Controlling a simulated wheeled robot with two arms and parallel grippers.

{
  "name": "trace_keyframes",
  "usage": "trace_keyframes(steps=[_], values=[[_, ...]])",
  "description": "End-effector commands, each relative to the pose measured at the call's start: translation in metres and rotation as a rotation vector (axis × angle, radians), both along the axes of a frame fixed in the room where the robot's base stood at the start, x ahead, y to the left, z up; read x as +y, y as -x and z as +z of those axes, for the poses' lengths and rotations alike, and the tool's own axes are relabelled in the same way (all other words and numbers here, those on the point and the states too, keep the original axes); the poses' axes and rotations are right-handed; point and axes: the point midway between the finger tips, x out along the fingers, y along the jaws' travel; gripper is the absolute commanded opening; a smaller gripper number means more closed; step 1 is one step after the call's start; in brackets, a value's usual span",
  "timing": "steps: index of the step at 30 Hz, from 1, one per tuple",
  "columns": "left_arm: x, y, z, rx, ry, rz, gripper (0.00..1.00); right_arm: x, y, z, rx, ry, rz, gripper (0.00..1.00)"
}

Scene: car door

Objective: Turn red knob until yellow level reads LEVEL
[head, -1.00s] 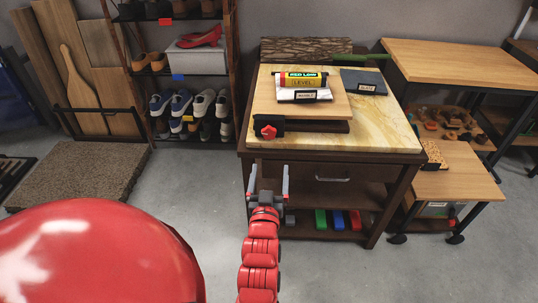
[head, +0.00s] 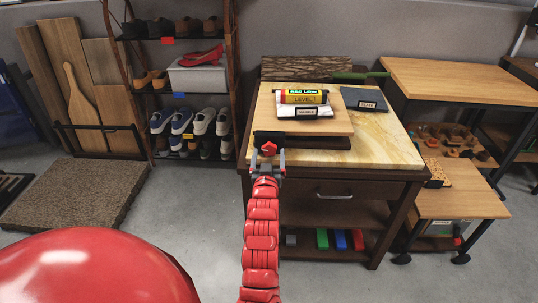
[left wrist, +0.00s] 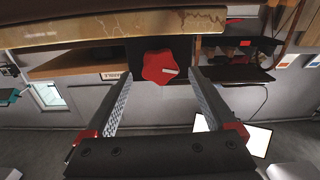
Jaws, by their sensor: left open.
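The red knob (head: 268,148) is on the front left of a wooden board (head: 335,122) on the cabinet top. In the left wrist view the star-shaped red knob (left wrist: 160,67) has a pale mark and sits between the finger tips' directions. The yellow level (head: 303,97) lies on a white labelled block (head: 304,111) on the board; its display appears to read "RED LOW" above the word LEVEL. My left gripper (head: 268,158) is open, its fingers either side of the knob; contact cannot be told. My right gripper is not in view.
The cabinet's stone top (head: 390,150) has a dark slate block (head: 363,99) at the back right. A shoe rack (head: 190,95) stands to the left, and a wooden table (head: 455,82) to the right. Floor is clear between cabinet and my body.

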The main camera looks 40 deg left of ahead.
Motion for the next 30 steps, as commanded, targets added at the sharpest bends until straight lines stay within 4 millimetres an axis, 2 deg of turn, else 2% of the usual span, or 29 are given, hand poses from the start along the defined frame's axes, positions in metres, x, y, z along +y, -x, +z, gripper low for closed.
trace_keyframes(steps=[4,13,14,27,30], values=[[0.0053,-0.0086,-0.0006,0.001,0.001,0.0,0.9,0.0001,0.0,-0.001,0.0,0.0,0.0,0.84],[0.0064,-0.0103,-0.0004,0.001,0.001,0.0,0.9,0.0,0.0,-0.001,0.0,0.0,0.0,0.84],[0.0063,-0.0102,-0.0005,0.001,0.001,0.0,0.87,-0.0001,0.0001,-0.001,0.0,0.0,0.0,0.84],[0.0061,-0.0102,-0.0006,0.001,0.001,0.0,0.07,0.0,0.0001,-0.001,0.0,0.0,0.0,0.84],[0.006,-0.0103,-0.0006,0.006,-0.006,-0.001,0.04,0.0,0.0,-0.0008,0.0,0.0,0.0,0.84]])
